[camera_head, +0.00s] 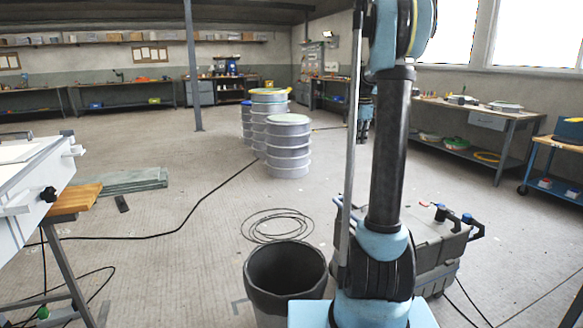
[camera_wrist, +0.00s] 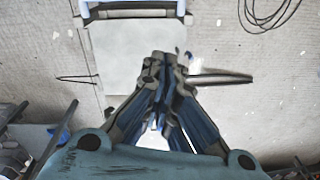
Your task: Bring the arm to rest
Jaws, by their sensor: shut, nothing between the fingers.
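My gripper (camera_wrist: 166,65) shows in the wrist view with its fingertips together, shut and empty. It points over a pale grey flat panel (camera_wrist: 128,60) and bare floor; I cannot tell how high above them it is. In the head view my own arm (camera_head: 388,150) stands upright right of centre. Its upper end leaves the top of the picture, and my gripper does not show there.
A dark open bin (camera_head: 286,268) stands just left of my arm, and a grey machine (camera_head: 440,250) just right. A cable coil (camera_head: 278,226) lies on the floor. Stacked drums (camera_head: 288,148) stand further back. A workbench (camera_head: 470,108) lines the right wall. Open floor lies left of centre.

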